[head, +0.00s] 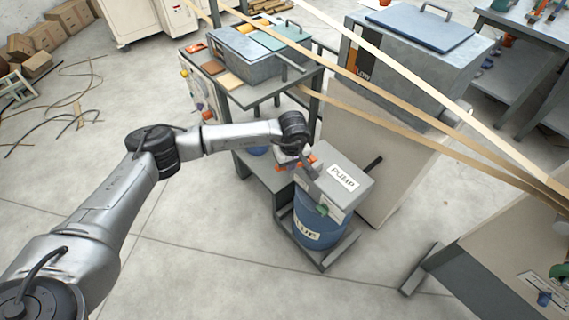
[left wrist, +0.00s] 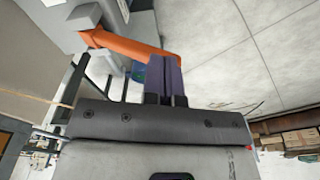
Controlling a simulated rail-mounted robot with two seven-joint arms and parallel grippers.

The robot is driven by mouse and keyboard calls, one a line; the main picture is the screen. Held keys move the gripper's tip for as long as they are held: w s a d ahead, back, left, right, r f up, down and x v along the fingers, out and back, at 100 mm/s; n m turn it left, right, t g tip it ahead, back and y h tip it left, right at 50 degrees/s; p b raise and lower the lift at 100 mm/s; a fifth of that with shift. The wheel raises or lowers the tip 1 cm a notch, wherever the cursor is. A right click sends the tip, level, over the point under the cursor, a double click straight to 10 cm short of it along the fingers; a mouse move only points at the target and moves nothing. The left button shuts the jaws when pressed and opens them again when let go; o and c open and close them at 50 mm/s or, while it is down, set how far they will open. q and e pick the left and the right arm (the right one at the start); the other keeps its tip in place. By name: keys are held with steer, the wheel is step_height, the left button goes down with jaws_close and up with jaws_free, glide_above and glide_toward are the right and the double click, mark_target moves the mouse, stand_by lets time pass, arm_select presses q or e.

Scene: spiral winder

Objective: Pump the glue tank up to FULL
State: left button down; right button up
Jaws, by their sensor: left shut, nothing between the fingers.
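The grey pump box (head: 345,178) labelled PUMP sits on a blue glue drum (head: 318,226). My left arm reaches in from the left, and my left gripper (head: 306,163) is at the pump's left side. An orange lever (left wrist: 130,46) extends from a grey block in the left wrist view. The purple fingers (left wrist: 166,78) are shut with nothing between them, and their tips are at the lever's end. I cannot tell whether they touch it. A grey tank (head: 420,72) with a blue lid stands at the back right, with a dark and orange gauge (head: 361,62) reading LOW. My right gripper is not in view.
Pale strips (head: 420,100) run diagonally across the upper right. A bench with a blue-grey box (head: 245,62) stands behind the pump. Open floor (head: 200,260) lies left of the drum.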

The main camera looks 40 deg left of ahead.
arm_select(q)
steer(key=shift+s+d+r+p, duration=0.15)
steer(key=shift+r+p, duration=0.1)
steer(key=shift+r, duration=1.2)
steer(key=shift+d+r+p, duration=0.1)
steer(key=shift+r+p, duration=0.1)
steer(key=shift+r, duration=1.2)
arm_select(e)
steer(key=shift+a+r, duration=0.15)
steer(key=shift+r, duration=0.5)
